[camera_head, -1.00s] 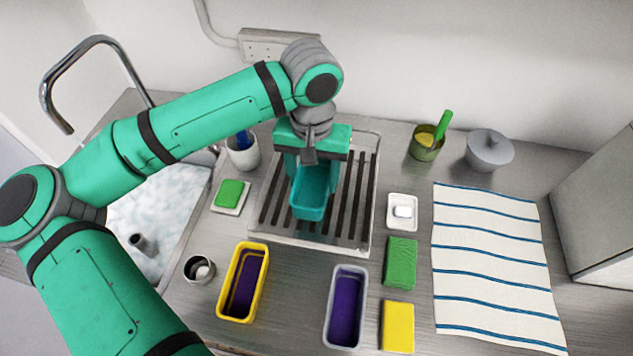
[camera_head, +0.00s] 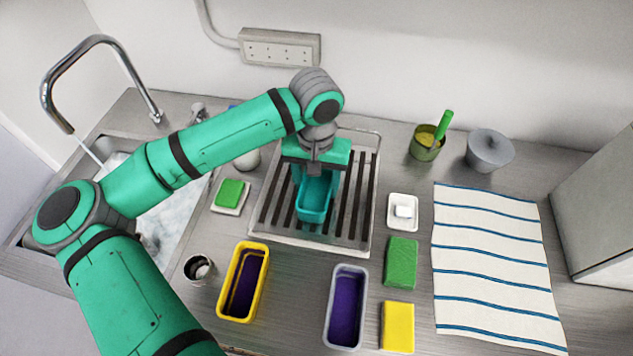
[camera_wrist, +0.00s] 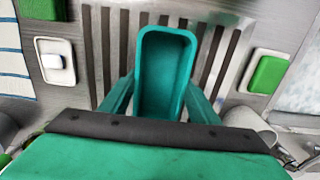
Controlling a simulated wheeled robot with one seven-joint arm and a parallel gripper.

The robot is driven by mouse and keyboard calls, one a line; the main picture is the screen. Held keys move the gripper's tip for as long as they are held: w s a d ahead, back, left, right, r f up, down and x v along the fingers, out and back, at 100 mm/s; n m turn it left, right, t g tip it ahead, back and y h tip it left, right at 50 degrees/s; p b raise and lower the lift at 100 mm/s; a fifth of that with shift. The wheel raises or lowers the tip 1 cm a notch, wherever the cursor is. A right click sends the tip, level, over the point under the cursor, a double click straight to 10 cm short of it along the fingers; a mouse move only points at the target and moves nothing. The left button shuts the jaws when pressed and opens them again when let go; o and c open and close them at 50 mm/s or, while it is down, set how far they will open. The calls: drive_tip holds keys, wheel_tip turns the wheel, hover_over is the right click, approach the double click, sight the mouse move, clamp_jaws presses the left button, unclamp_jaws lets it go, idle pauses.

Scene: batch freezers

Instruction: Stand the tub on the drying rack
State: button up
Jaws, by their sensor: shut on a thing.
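A teal rectangular tub (camera_head: 314,205) is at the drying rack (camera_head: 272,239), with its open top facing up. The rack is a pale tray with dark slats. My gripper (camera_head: 315,178) is above the rack, shut on the tub. In the wrist view the tub (camera_wrist: 164,75) sits between the two teal fingers, with the rack's slats (camera_wrist: 225,55) behind it. The tub's base is hidden, so I cannot tell whether it touches the slats.
Left are the sink (camera_head: 165,210) with running tap and a green sponge (camera_head: 230,193). In front stand a yellow tub (camera_head: 259,285) and a grey tub (camera_head: 360,308), purple inside. Right are a soap dish (camera_head: 403,222), green block (camera_head: 401,262), yellow sponge (camera_head: 397,327) and striped towel (camera_head: 490,260).

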sight(317, 195)
drive_tip(key=o, duration=1.2)
drive_tip(key=shift+f, duration=0.1)
drive_tip(key=shift+c, duration=0.2)
wheel_tip(317, 195, up, 12)
drive_tip(key=shift+r, duration=0.25)
